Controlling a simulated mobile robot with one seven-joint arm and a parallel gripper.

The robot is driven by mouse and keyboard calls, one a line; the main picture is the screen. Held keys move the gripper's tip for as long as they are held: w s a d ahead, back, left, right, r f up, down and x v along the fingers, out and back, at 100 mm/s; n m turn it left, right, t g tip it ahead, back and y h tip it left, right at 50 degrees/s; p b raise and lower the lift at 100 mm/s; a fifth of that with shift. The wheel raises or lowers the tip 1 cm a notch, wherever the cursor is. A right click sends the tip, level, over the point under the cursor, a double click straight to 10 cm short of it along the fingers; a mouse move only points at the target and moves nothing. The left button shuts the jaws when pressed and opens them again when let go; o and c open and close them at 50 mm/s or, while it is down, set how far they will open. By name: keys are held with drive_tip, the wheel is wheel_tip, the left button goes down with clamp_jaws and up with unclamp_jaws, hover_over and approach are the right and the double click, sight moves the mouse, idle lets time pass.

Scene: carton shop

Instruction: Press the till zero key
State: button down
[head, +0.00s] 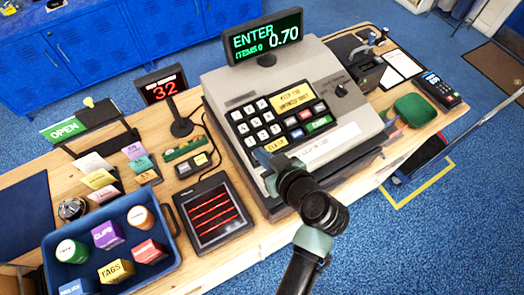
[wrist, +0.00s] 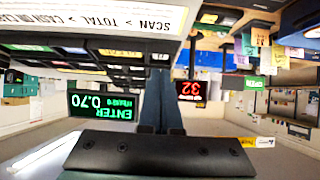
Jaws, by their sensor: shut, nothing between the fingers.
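The grey till (head: 225,85) stands on the wooden counter, with a keypad of white number keys (head: 255,122) on its sloped face. Its display (head: 263,37) reads ENTER 0.70 and also shows upside down in the wrist view (wrist: 110,103). My gripper (head: 265,160) is shut and empty, at the keypad's lower edge just below the yellow CLEAR key (head: 276,143). It covers part of the bottom key row, so I cannot make out the zero key. In the wrist view my fingers (wrist: 160,85) point toward the dark keys; contact cannot be told.
A red 32 display (head: 163,88) and a scanner plate (head: 213,212) stand left of the till. A blue tray (head: 168,263) of small boxes is at lower left. A green dish (head: 415,109) and card terminal (head: 440,90) are on the right.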

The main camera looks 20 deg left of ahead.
drive_tip(key=shift+w+a+f, duration=0.1)
drive_tip(key=shift+f, duration=0.7)
